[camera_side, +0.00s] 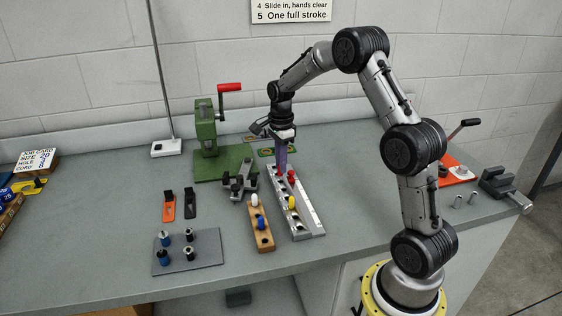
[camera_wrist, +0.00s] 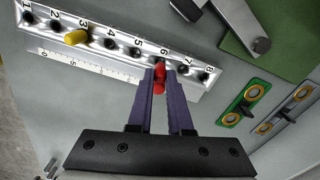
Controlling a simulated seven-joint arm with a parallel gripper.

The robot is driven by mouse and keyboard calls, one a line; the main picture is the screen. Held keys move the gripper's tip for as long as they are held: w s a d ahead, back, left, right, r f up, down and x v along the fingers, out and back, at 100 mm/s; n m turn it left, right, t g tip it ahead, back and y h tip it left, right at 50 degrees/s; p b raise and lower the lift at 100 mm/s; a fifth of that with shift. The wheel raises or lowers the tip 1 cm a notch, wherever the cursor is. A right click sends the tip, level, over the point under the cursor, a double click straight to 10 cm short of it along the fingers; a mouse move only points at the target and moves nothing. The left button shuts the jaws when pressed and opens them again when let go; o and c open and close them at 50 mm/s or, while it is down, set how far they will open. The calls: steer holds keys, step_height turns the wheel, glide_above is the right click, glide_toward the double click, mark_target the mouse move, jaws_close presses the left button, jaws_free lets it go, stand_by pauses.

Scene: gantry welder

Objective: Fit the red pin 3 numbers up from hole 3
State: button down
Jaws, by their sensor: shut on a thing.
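The red pin (camera_wrist: 159,86) is between the purple fingertips of my gripper (camera_wrist: 160,76), which is shut on it. In the wrist view it is at the number 6 hole of the silver numbered rail (camera_wrist: 30,39); the fingers hide part of it and I cannot tell how deep it sits. The red pin also shows in the side view (camera_side: 291,175), beside the fingertips of my gripper (camera_side: 282,172) over the rail (camera_side: 312,222). A yellow pin (camera_wrist: 76,37) stands at hole 3, and it shows in the side view (camera_side: 291,202). Holes 4, 5, 7 and 8 look empty.
A wooden block (camera_side: 264,243) with white and blue pins stands left of the rail. A grey clamp-like fixture (camera_side: 239,184) and a green press (camera_side: 207,133) are behind it. A grey plate (camera_side: 205,250) with several pegs lies front left.

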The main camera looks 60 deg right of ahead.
steer(key=shift+f, duration=1.15)
stand_by(0.4)
steer(key=c, duration=0.8)
jaws_free()
steer(key=shift+o, duration=0.2)
steer(key=shift+r, duration=0.1)
